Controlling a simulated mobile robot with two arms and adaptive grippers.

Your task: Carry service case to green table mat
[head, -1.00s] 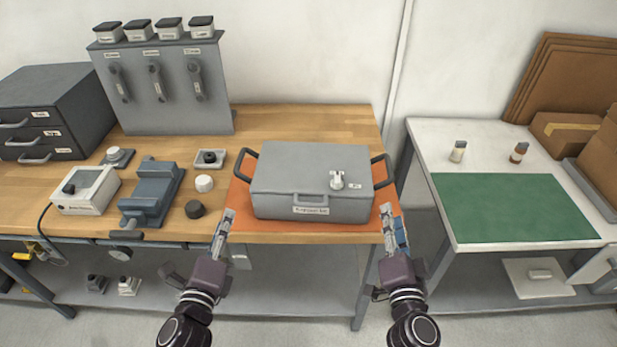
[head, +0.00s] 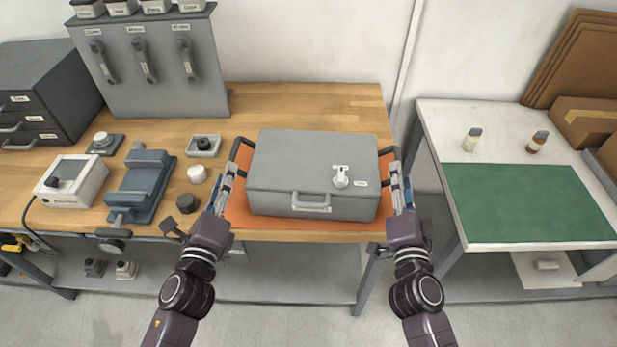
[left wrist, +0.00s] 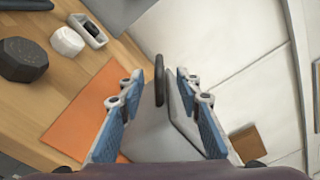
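The grey service case (head: 314,165) sits on an orange mat (head: 240,214) at the front of the wooden bench, with a dark loop handle on each side. My left gripper (head: 228,183) is at the case's left handle. In the left wrist view the fingers (left wrist: 158,100) are apart, with the dark handle (left wrist: 159,82) between them and not clamped. My right gripper (head: 397,184) is at the right handle; its finger gap is too small to judge. The green table mat (head: 530,203) lies bare on the white table to the right.
A vise (head: 143,187), a monitor box (head: 72,181) and small knobs stand left of the case. Two small bottles (head: 472,139) stand behind the green mat. A gap separates the bench from the white table (head: 455,112). Cardboard boxes (head: 585,120) are at the far right.

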